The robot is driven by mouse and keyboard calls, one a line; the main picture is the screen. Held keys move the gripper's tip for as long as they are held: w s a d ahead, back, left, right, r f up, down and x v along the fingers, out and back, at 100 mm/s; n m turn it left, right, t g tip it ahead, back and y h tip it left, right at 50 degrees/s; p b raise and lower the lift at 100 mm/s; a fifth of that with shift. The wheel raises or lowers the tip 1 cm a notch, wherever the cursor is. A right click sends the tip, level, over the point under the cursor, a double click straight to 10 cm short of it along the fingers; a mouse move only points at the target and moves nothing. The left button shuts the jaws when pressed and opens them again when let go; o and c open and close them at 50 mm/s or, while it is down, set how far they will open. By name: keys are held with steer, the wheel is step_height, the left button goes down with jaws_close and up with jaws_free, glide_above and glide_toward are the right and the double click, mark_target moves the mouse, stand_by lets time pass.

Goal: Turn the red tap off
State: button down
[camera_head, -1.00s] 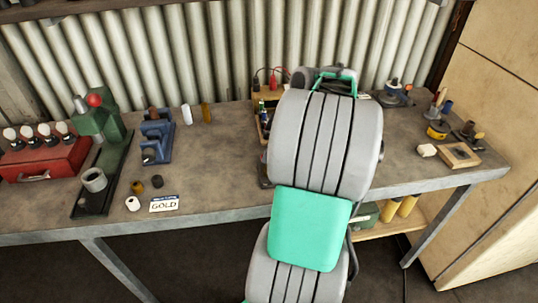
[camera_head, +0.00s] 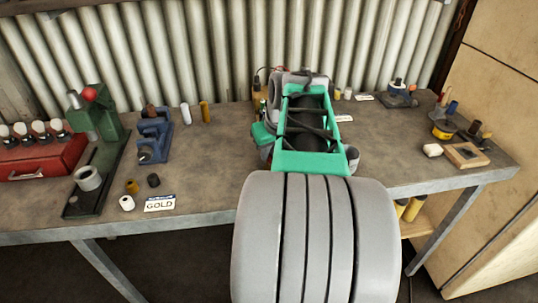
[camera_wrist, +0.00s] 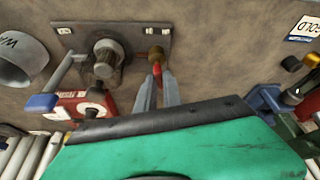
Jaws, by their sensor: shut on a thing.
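The red tap (camera_wrist: 156,68) shows in the wrist view as a small red lever just below a brass fitting (camera_wrist: 157,52), at the right end of a dark metal plate (camera_wrist: 130,35). My gripper (camera_wrist: 157,78) has its two grey fingers on either side of the red lever and is shut on it. The fingers partly cover the lever, so its exact angle is hard to tell. In the head view my arm hides the tap and my fingertips.
Beside the tap are a round grey fixture (camera_wrist: 103,62), a blue-ended lever (camera_wrist: 42,102) and a red block (camera_wrist: 72,103). A grey cup (camera_wrist: 20,58) is at the left.

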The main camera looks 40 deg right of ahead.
steer(key=shift+w+a+m+g+h+b, duration=0.1)
steer(key=shift+m+g+h+b, duration=0.35)
steer(key=shift+m, duration=1.15)
steer(key=shift+r, duration=0.1)
steer(key=c, duration=1.5)
jaws_free()
steer(key=v, duration=0.7)
steer(key=shift+a+r, duration=0.15)
steer(key=shift+r, duration=0.15)
